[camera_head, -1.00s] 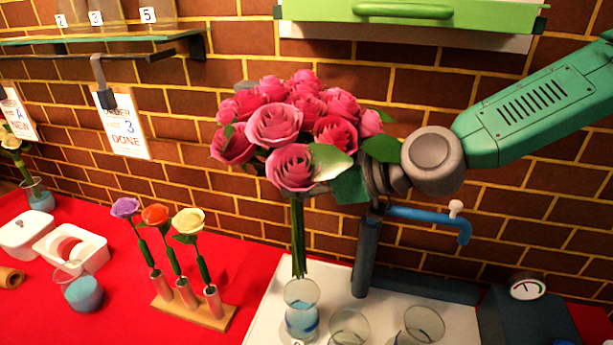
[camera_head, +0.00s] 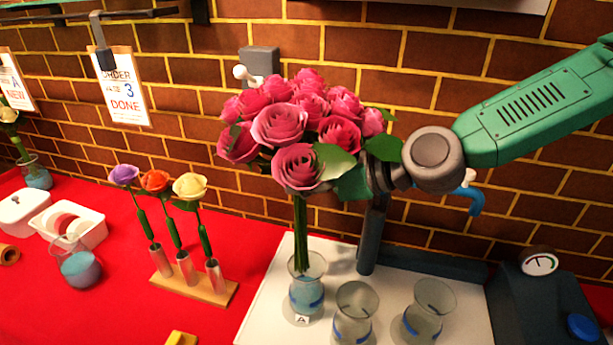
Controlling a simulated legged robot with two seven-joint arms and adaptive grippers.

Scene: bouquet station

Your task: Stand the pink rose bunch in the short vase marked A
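The pink rose bunch (camera_head: 303,127) is upright, held by my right arm, which comes in from the right. The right gripper (camera_head: 362,172) is at the bunch just below the blooms; its fingers are mostly hidden by leaves and petals. The green stems (camera_head: 301,225) point down, and their lower ends overlap the mouth of the short vase marked A (camera_head: 307,296). The vase is clear glass with blue liquid and stands on the white board. I cannot tell exactly how deep the stem ends reach. My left gripper is not in view.
Two more glass vases (camera_head: 354,318) and (camera_head: 429,308) stand right of vase A on the white board (camera_head: 268,305). A dark post with a blue spout (camera_head: 476,200) stands behind. A wooden stand (camera_head: 203,288) with three single flowers is at left. A gauge box (camera_head: 540,262) is at right.

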